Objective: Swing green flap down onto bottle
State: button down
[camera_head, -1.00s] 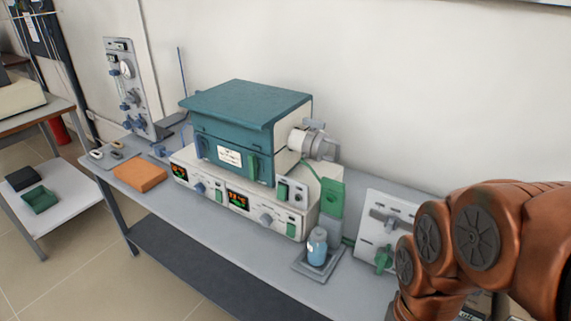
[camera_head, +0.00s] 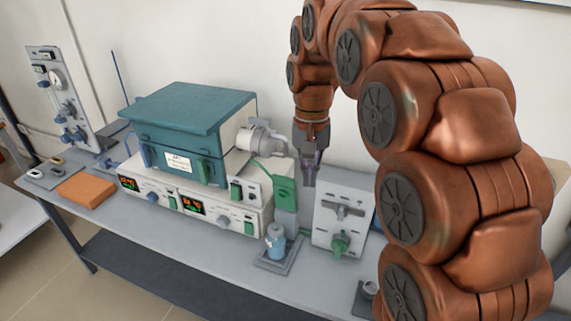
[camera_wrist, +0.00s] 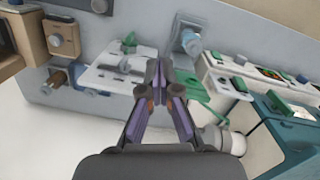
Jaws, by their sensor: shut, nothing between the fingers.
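The green flap (camera_head: 284,172) stands raised at the top of a grey post, above and behind the bottle. It also shows in the wrist view (camera_wrist: 220,86), just right of my fingers. The small blue bottle (camera_head: 276,242) stands upright on a grey stand at the bench's front; the wrist view shows it from above (camera_wrist: 190,43). My gripper (camera_head: 309,182) points down, just right of the flap in the head view. Its fingertips (camera_wrist: 160,70) are together and empty. Contact with the flap is not clear.
A teal furnace (camera_head: 183,128) sits on a white control unit (camera_head: 218,212) left of the flap. A white panel with a green valve (camera_head: 341,243) stands close on the right. An orange block (camera_head: 87,190) lies at the bench's left. The front strip of bench is mostly clear.

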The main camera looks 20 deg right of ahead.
jog(key=w+d+r+m+p, duration=0.1)
jog(key=w+r+m+p, duration=0.15)
jog(key=w, duration=1.55)
jog(key=b, duration=0.2)
send_over(285, 193)
jog(key=w, duration=0.2)
jog(key=shift+m+t, duration=0.3)
jog(key=shift+m, duration=0.05)
jog(key=shift+w+d+f, duration=0.1)
jog(key=shift+d+f, duration=0.1)
jog(key=shift+f, duration=2.65)
jog(key=shift+w+d+f, duration=0.1)
jog(key=shift+d+f, duration=0.05)
jog(key=shift+f, duration=2.7)
jog(key=shift+s, duration=0.1)
